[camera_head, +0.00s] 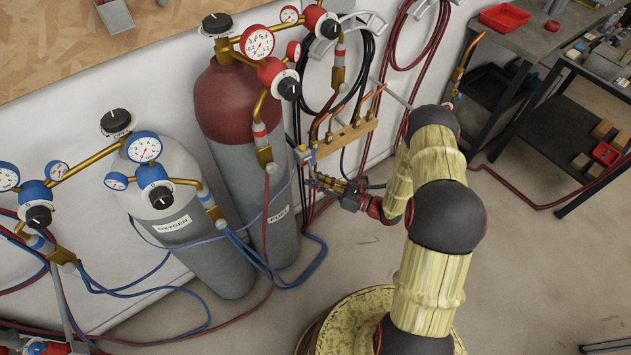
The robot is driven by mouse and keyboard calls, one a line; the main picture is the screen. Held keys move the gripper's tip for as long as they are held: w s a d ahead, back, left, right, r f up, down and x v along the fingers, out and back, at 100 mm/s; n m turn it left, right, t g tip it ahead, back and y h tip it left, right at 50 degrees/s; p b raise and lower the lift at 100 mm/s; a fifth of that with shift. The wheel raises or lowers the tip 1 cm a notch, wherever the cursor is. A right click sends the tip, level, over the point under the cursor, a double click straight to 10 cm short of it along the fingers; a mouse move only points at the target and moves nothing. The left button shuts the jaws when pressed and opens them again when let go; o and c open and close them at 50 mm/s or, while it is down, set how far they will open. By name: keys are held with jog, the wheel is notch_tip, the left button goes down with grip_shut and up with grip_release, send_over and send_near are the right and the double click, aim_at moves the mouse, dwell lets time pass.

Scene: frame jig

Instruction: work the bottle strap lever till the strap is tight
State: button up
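A grey oxygen bottle (190,230) and a taller bottle with a dark red top (238,110) stand side by side against the white wall. A thin blue strap or line (262,212) runs across the fronts of both bottles and looks slack, sagging between them. It leads up at right to a small fitting (303,155) beside the red-topped bottle; I cannot make out a lever clearly there. My gripper (322,183) is right of that bottle, a little below the fitting, pointing left. Its fingers are too small and cluttered to show whether they are open or touching anything.
Gauges and regulators (258,42) stick out above the bottles. A wooden torch rack (345,138) hangs on the wall just above my gripper. Blue hoses (285,280) lie around the bottle bases. A dark workbench (530,40) and cart (570,130) stand at right. Floor between is mostly clear.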

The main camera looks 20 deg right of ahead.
grip_shut()
dwell(0.3)
jog(key=s+d+r+m+g+h+p, duration=0.1)
jog(key=s+r+m+g+h+p, duration=0.2)
jog(key=p, duration=1.6)
notch_tip(320, 180, up, 4)
jog(key=s+g+h, duration=0.1)
jog(key=g+h, duration=0.1)
jog(key=g, duration=0.3)
jog(key=shift+s+d+m, duration=0.2)
jog(key=shift+d+m, duration=0.1)
jog(key=shift+p, duration=0.4)
